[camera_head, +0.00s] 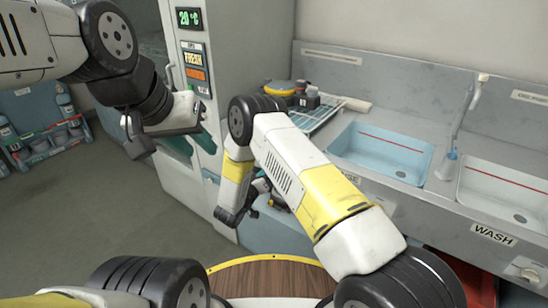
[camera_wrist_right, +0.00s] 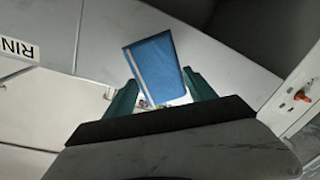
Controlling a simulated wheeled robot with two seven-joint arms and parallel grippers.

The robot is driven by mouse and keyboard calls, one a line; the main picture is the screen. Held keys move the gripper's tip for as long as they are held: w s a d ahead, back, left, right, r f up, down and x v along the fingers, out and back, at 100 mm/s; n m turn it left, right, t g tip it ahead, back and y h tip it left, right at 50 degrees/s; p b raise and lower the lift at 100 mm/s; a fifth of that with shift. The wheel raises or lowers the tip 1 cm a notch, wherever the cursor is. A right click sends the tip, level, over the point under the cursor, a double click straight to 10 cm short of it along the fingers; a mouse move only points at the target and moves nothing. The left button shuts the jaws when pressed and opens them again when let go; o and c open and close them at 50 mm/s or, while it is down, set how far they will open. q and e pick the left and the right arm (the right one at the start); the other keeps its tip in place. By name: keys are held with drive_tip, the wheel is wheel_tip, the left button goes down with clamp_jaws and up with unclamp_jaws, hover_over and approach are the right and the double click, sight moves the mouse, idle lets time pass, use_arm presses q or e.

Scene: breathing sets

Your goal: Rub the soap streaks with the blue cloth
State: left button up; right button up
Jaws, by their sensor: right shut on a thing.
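In the right wrist view a blue cloth (camera_wrist_right: 155,62) with a pale stripe along its left edge stands between the two teal fingers of my right gripper (camera_wrist_right: 160,78), which is shut on it. In the head view my right arm hides most of that gripper, and the cloth cannot be made out. My left gripper (camera_head: 192,143) hangs in front of the tall grey cabinet (camera_head: 235,40); its teal fingers look apart with nothing seen between them. I cannot make out any soap streaks in either view.
A grey counter holds a light-blue basin (camera_head: 380,152) and a white basin (camera_head: 505,190) marked WASH. A rack (camera_head: 315,112) with small items stands left of the basins. A round wooden top (camera_head: 270,278) is close in front. Bottles stand on a low shelf (camera_head: 40,130) far left.

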drive_tip(key=shift+v, duration=0.85)
drive_tip(key=shift+a, duration=0.1)
drive_tip(key=v, duration=0.3)
drive_tip(key=shift+w+a+f, duration=0.1)
drive_tip(key=s+d+r+m+g+h, duration=0.2)
drive_tip(key=s+d+r, duration=0.1)
drive_tip(key=d, duration=0.6)
drive_tip(key=s+d+r+m+g+h, duration=0.2)
drive_tip(key=d+r, duration=0.4)
drive_tip(key=d, duration=0.4)
drive_tip(key=shift+s+d+r+m+g+h, duration=0.35)
drive_tip(key=shift+s+h, duration=0.25)
drive_tip(key=shift+s, duration=0.3)
